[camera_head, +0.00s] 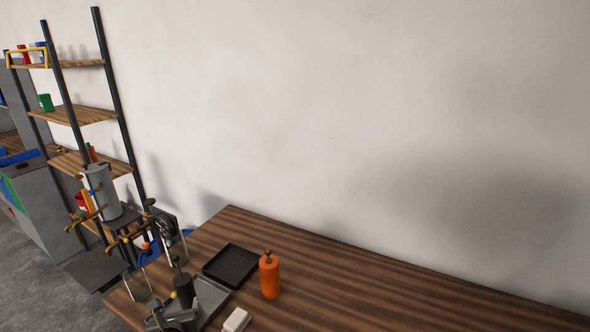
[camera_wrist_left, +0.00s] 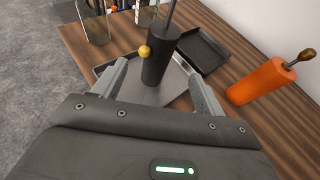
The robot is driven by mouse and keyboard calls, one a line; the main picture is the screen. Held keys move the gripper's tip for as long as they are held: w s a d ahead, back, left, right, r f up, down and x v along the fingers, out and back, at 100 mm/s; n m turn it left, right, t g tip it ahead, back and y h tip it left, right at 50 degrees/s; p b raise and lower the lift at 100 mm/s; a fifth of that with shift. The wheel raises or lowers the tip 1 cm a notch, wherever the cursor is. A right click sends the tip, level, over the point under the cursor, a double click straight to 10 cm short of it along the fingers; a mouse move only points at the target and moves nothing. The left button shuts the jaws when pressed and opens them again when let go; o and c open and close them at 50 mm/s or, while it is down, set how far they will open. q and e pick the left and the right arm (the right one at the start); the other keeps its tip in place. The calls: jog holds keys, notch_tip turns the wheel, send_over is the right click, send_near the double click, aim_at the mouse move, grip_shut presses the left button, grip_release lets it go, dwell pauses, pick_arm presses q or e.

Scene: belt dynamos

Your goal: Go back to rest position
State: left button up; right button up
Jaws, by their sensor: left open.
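My left gripper (camera_head: 174,308) is low at the front of the wooden table, near the grey metal tray. In the left wrist view its two fingers (camera_wrist_left: 157,72) are spread apart with nothing held between them. A dark cylinder (camera_head: 184,289) with a thin rod on top stands on the grey tray (camera_head: 212,297). In the wrist view this cylinder (camera_wrist_left: 160,52) appears beyond the fingers, in the gap between them; I cannot tell the exact distance. My right gripper is in neither view.
An orange bottle (camera_head: 269,277) and a black tray (camera_head: 231,265) are on the table (camera_head: 370,290), with a small white block (camera_head: 236,320) in front. Glass jars and a brass-fitted stand crowd the left end. Shelves (camera_head: 85,113) stand behind. The table's right side is clear.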

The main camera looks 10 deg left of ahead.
pick_arm(q)
jog(key=s+d+f+n+g+h, duration=0.4)
jog(key=s+d+f+n+h, duration=0.15)
jog(key=s+d+n, duration=0.5)
jog(key=s+d+n+g, duration=0.2)
jog(key=s+d+n, duration=0.1)
jog(key=s+n, duration=0.55)
jog(key=s+d+n+g, duration=0.2)
jog(key=s+n, duration=0.5)
jog(key=n, duration=0.2)
notch_tip(320, 180, down, 32)
jog(key=f+g+b, duration=0.1)
jog(key=b, duration=0.7)
jog(key=s+a+f+g+b, duration=0.1)
jog(key=s+f+b, duration=0.2)
jog(key=s+f, duration=0.5)
jog(key=s+a+f+b, duration=0.1)
jog(key=s+f+b, duration=0.2)
jog(key=s+f, duration=0.6)
notch_tip(320, 180, down, 7)
jog(key=shift+s+a+r+g+h, duration=0.2)
jog(key=shift+s+a+g+h, duration=0.1)
jog(key=shift+g+h, duration=0.1)
